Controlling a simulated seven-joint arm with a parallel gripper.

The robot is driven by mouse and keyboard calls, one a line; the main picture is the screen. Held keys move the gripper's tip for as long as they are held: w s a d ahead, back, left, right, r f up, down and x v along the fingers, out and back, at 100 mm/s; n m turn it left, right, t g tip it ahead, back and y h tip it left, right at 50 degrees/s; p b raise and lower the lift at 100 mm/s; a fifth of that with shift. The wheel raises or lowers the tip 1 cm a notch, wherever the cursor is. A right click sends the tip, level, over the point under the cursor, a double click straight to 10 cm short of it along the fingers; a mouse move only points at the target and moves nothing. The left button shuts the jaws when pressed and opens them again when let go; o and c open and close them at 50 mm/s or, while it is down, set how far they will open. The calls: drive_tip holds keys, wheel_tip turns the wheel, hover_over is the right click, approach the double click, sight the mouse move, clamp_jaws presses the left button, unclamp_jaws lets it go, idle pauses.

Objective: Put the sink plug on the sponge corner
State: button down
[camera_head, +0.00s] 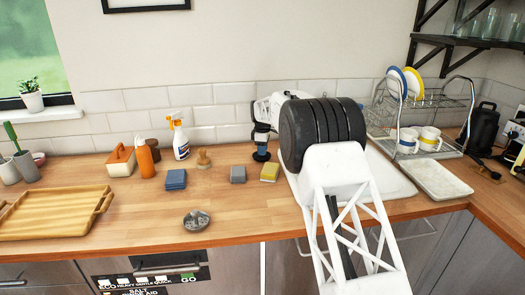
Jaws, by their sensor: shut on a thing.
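My gripper (261,147) points down at the back of the counter, left of the sink, shut on a small dark round thing that looks like the sink plug (261,157). The plug is low, close to the counter; I cannot tell whether it touches. A yellow sponge (270,173) lies just in front and to the right of it. A grey sponge (238,174) lies to the left, and a blue sponge or stack of cloths (176,180) lies farther left. My arm hides part of the sink (392,183).
A brush (203,160), spray bottle (180,140), orange bottle (144,158) and caddy (121,161) stand at the back left. A small metal bowl (196,221) sits near the front edge. A wooden tray (50,214) is at left. A dish rack (425,113) stands right.

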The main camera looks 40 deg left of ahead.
drive_tip(key=shift+f, duration=0.25)
drive_tip(key=c, duration=0.9)
unclamp_jaws()
wheel_tip(320, 180, up, 12)
drive_tip(key=shift+d+r, duration=0.1)
drive_tip(key=shift+r, duration=0.05)
idle(0.9)
